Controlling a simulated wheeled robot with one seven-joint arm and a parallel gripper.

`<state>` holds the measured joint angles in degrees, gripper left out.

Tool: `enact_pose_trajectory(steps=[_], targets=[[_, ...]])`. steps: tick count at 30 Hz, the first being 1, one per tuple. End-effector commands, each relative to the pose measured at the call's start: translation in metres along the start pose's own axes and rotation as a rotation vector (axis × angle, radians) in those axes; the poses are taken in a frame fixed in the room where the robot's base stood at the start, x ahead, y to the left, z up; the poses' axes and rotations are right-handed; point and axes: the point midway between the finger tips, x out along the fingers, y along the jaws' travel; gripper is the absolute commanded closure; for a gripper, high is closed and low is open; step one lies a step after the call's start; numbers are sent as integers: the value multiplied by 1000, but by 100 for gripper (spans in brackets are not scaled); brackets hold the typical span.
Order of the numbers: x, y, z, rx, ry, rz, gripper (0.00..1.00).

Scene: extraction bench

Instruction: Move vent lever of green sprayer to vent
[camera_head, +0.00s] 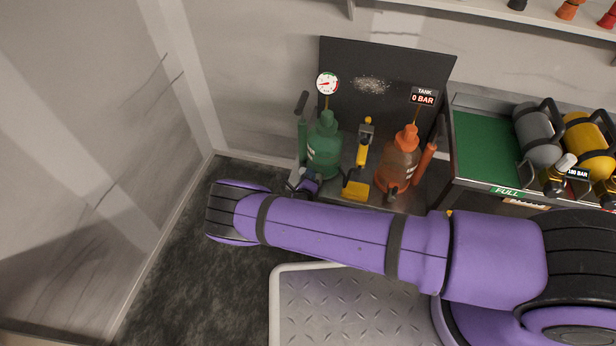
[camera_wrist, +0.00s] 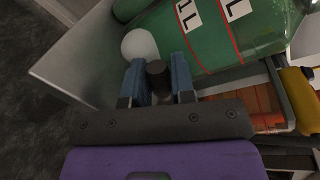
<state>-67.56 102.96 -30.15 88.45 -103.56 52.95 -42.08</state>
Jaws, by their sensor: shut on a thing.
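The green sprayer (camera_head: 324,150) stands upright at the left of the bench, with a round white gauge (camera_head: 327,83) above it. In the wrist view its green body (camera_wrist: 225,35) fills the top, with red lines and white labels. My gripper (camera_wrist: 158,78) is at the sprayer's lower front, its two blue fingers either side of a dark round-ended knob (camera_wrist: 157,76), shut on it. This looks like the vent lever; the rest of it is hidden by the gripper. In the head view my gripper (camera_head: 304,186) is small and partly covered by my arm.
An orange sprayer (camera_head: 399,160) stands to the right, with a yellow tool (camera_head: 358,172) between the two. A "0 BAR" tank display (camera_head: 423,98) is on the dark back panel (camera_head: 390,65). A green-topped rack (camera_head: 482,145) with grey and yellow cylinders is farther right. A white ball (camera_wrist: 140,45) is close to the fingers.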

Motion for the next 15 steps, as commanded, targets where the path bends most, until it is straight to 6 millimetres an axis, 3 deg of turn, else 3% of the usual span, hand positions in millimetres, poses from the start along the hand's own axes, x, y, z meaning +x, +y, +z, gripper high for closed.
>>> enact_pose_trajectory(steps=[6,7,10,15], targets=[[-1,2,0,0,-1,4,100],[-1,2,0,0,0,5,74],[-1,2,0,0,-1,4,52],[0,1,0,0,0,3,52]])
